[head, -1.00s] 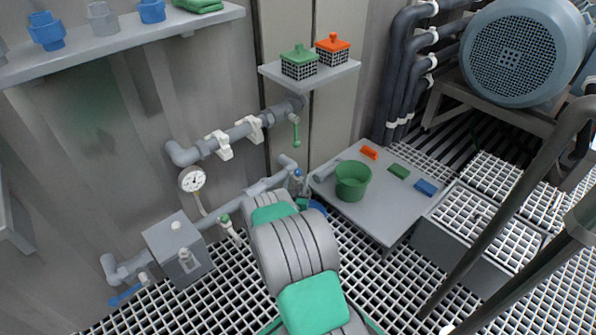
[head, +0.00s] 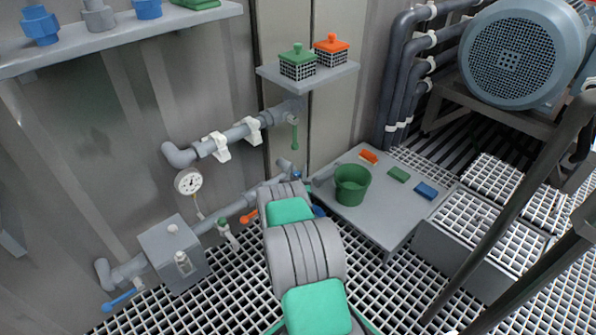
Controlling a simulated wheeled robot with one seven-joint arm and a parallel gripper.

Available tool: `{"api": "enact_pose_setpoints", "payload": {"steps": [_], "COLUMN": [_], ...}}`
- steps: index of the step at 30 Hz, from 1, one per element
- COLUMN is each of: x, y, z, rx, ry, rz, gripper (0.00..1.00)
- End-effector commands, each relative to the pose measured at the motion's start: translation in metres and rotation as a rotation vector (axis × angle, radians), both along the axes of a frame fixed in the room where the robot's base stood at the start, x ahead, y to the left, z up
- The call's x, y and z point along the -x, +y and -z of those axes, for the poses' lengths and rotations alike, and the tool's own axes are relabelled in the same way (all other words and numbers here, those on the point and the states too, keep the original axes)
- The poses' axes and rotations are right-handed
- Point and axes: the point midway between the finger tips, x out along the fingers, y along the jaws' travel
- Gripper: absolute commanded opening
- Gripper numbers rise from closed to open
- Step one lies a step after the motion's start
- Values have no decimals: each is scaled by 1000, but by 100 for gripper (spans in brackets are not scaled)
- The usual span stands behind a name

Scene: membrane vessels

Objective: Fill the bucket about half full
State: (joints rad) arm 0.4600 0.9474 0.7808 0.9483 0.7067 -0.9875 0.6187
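A green bucket (head: 352,185) stands upright on a low grey table. Its inside looks green, and I cannot tell whether it holds liquid. A short grey cylinder (head: 323,176) lies or projects just left of it. Grey pipework (head: 234,208) runs low along the wall, with a green-handled valve (head: 228,233), an orange handle (head: 248,217) and a blue handle (head: 119,300). A small blue fitting (head: 297,174) shows beyond my arm. A bit of something blue (head: 319,211) shows beside the arm, mostly hidden. My arm reaches toward the pipe; my gripper is hidden behind its links.
The low table (head: 376,226) also carries orange, green and blue blocks (head: 398,173). A pressure gauge (head: 188,182) and grey box (head: 175,255) are on the wall pipework. A small shelf (head: 308,76) holds two baskets. Dark rails (head: 500,220) cross the right side. The floor is grating.

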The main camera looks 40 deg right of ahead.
Motion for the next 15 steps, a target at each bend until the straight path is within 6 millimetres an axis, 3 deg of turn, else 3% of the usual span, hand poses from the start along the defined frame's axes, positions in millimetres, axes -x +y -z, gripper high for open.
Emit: {"api": "enact_pose_setpoints", "payload": {"steps": [12, 15], "x": [0, 0], "y": [0, 0], "z": [0, 0], "rx": [0, 0], "ry": [0, 0], "rz": [0, 0], "gripper": [1, 0]}}
